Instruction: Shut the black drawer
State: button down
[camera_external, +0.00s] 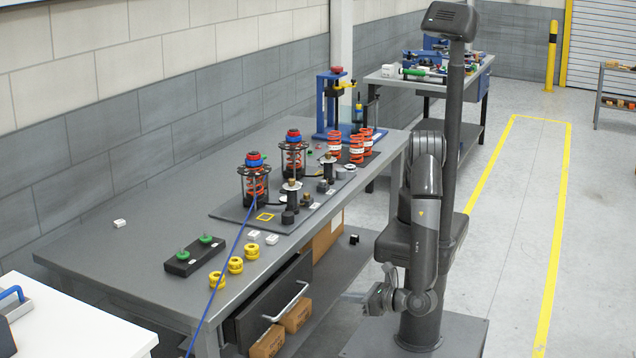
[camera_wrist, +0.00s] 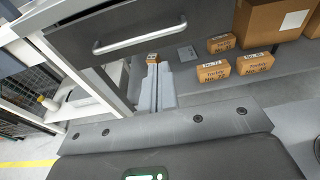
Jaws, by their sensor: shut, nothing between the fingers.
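The black drawer (camera_external: 268,304) is under the grey workbench's front edge in the external view. Its silver bar handle (camera_external: 288,303) runs along the front. In the wrist view the drawer front (camera_wrist: 112,22) fills the upper left, with the handle (camera_wrist: 140,37) across it. How far the drawer stands out is hard to tell. My gripper (camera_external: 346,296) is shut and empty, to the right of the handle and apart from it in the external view. In the wrist view my gripper's fingers (camera_wrist: 153,66) lie together, below the handle in the picture.
Small cardboard boxes (camera_external: 296,315) sit on the lower shelf below the drawer, and a larger carton (camera_external: 327,235) stands farther back. The workbench top (camera_external: 110,245) carries a fixture board, yellow rings and a green-knobbed block (camera_external: 195,256). A blue cable (camera_external: 222,275) hangs over its left part.

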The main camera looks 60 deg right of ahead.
send_near(289, 289)
jog(key=w+f, duration=0.2)
jog(key=shift+w+r, duration=0.1)
jog(key=shift+r, duration=0.15)
jog(key=shift+w, duration=2.8)
jog(key=s+r, duration=0.2)
jog(key=s, duration=1.2)
jog(key=shift+s+r, duration=0.35)
jog(key=shift+r, duration=0.05)
jog(key=shift+a, duration=0.1)
